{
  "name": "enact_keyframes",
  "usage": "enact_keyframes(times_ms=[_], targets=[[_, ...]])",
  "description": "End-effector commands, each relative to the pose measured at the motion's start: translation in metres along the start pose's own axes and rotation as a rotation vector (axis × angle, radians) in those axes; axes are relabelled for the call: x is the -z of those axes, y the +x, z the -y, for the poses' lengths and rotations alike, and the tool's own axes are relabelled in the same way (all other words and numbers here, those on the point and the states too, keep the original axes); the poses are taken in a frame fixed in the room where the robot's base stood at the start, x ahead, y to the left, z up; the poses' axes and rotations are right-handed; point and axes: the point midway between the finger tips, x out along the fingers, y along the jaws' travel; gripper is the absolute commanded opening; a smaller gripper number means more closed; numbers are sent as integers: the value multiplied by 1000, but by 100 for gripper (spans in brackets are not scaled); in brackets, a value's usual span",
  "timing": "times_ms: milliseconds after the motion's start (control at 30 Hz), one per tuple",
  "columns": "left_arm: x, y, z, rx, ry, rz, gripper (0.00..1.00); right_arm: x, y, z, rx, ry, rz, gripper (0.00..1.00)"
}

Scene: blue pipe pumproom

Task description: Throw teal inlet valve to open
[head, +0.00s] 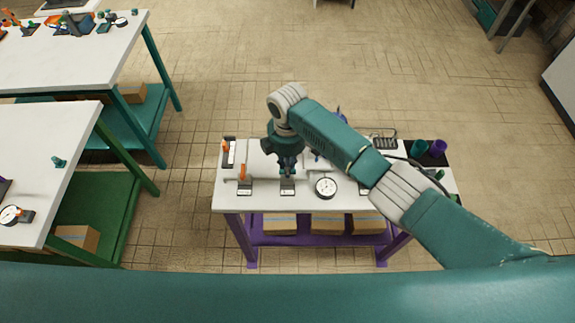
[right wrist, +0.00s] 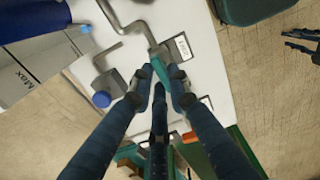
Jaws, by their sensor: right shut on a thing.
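My right gripper (head: 288,168) is over the white workbench (head: 270,202), fingers down, at a small dark-based fixture (head: 288,187) near the front edge. In the right wrist view its dark blue fingers (right wrist: 160,82) are closed around a teal valve handle (right wrist: 157,62). The fingers hide the lower part of the handle. A bent grey pipe (right wrist: 110,14) runs up to the handle, and a small label plate (right wrist: 182,47) sits beside it. Dark fingers at the right edge of the wrist view look like my left gripper (right wrist: 302,43); their opening is unclear.
Teal (head: 419,147) and purple (head: 438,148) cups are at the bench's right. A blue knob (right wrist: 102,99) sits near my fingers. Floor lies open behind the bench.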

Motion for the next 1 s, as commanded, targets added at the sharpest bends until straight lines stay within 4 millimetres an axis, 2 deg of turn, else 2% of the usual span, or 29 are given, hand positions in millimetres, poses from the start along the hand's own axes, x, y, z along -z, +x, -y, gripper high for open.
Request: enact_keyframes(times_ms=[267, 300, 400, 767, 867, 1000], targets=[[0, 0, 0, 0, 0, 0, 35, 1, -1, -1, -4, -5, -1, 0], [0, 0, 0, 0, 0, 0, 35, 1, -1, -1, -4, -5, -1, 18], [0, 0, 0, 0, 0, 0, 35, 1, -1, -1, -3, -4, -1, 35], [-2, 0, 2, 3, 0, 2, 35, 1, -5, -1, -3, -3, -1, 35], [-1, 0, 2, 2, 0, 1, 35, 1, -17, -2, -4, -2, -2, 35], [-1, 0, 1, 1, 0, 1, 35, 1, -46, -2, -7, -3, -2, 35]])
